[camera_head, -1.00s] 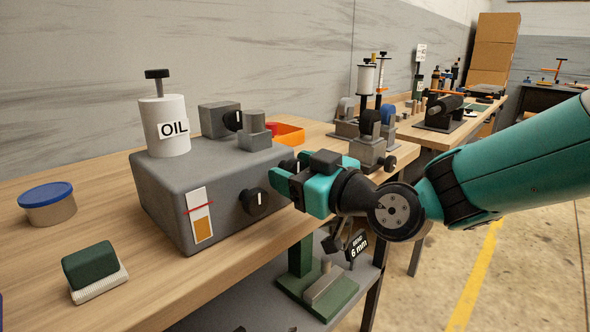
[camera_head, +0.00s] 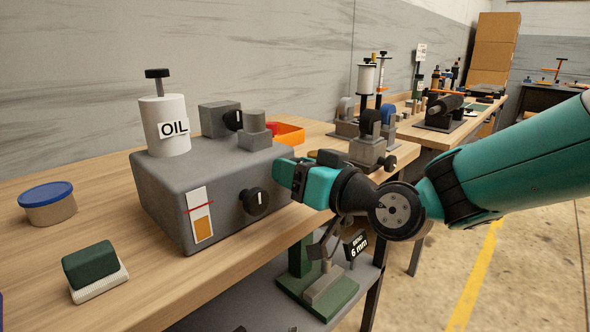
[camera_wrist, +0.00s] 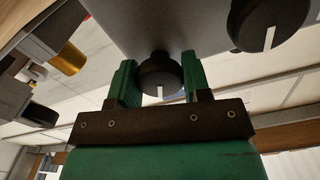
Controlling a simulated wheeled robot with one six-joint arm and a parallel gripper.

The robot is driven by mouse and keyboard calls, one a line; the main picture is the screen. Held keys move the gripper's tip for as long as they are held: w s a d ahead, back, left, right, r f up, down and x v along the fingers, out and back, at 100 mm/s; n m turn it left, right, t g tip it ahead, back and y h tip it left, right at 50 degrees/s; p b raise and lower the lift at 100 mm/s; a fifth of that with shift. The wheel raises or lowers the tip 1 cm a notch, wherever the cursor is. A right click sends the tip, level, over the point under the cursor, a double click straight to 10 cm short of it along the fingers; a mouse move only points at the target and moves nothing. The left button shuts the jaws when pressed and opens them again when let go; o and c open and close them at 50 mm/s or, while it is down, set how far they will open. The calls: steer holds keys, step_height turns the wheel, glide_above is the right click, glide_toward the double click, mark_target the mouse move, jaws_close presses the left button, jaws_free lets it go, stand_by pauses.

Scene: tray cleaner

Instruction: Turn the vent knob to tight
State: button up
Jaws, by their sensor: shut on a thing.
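The grey machine (camera_head: 215,175) stands on the wooden bench with a white OIL canister (camera_head: 173,130) on top. My gripper (camera_head: 279,172) is at the right end of its front face. In the wrist view my green fingers (camera_wrist: 160,84) stand on either side of a round black knob (camera_wrist: 160,70) and are shut on it. Its white mark points straight down there. The fingers hide this knob in the head view. A second black knob (camera_head: 255,201) with an upright white mark is free, left of my gripper; it also shows in the wrist view (camera_wrist: 270,20). No knob label is readable.
A blue-lidded tub (camera_head: 47,203) and a green brush (camera_head: 93,271) lie left of the machine. An orange bin (camera_head: 290,134) and several metal fixtures stand behind my gripper. A green stand (camera_head: 318,290) is on the shelf below.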

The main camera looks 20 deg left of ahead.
steer(key=m+p, duration=0.1)
steer(key=m, duration=0.2)
steer(key=shift+m, duration=0.4)
steer(key=m+p, duration=0.1)
steer(key=m, duration=0.2)
steer(key=shift+r+m, duration=0.1)
steer(key=shift+m, duration=0.2)
steer(key=m+p, duration=0.3)
steer(key=m, duration=0.2)
steer(key=shift+m, duration=0.3)
steer(key=shift+p, duration=0.3)
steer(key=o, duration=0.9)
steer(key=shift+o, duration=0.2)
